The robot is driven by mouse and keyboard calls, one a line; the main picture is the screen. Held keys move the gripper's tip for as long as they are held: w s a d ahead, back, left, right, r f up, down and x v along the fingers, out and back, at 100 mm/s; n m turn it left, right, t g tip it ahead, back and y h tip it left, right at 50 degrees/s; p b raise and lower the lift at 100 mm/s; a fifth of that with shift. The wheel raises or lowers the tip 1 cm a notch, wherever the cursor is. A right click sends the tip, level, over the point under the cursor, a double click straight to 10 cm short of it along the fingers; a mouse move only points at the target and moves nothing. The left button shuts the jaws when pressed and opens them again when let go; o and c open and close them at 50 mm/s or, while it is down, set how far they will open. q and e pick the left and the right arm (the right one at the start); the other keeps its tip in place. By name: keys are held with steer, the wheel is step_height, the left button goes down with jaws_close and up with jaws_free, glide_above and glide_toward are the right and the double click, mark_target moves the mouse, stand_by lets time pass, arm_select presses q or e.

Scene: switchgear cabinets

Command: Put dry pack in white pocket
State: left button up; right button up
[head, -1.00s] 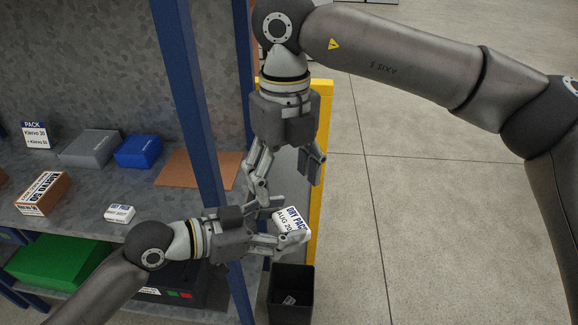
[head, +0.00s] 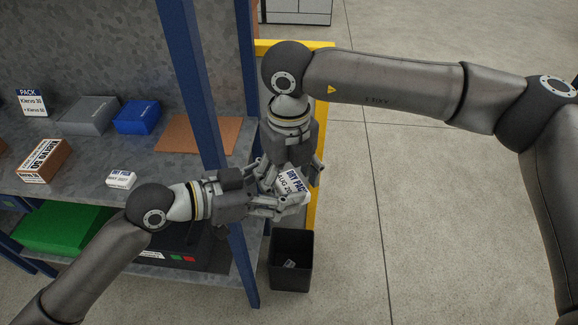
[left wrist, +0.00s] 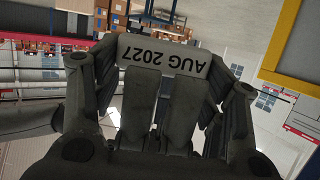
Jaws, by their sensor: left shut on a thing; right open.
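A white dry pack (head: 293,184) with dark lettering is held in front of the blue shelf post. My left gripper (head: 284,203) is shut on it. In the left wrist view the pack's edge reads AUG 2027 (left wrist: 166,58) between the fingers. My right gripper (head: 291,174) is open, pointing down, with its fingers close around the upper part of the pack; whether they touch it I cannot tell. A second small white pack (head: 121,179) lies on the shelf. I cannot make out a white pocket in these views.
The grey shelf (head: 75,180) carries a brown box (head: 44,160), a grey box (head: 88,115), a blue box (head: 137,117) and a brown sheet (head: 196,134). A blue post (head: 194,90) stands close to my grippers. A black bin (head: 291,262) is below. The floor at right is clear.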

steer(key=c, duration=1.1)
arm_select(q)
steer(key=o, duration=1.1)
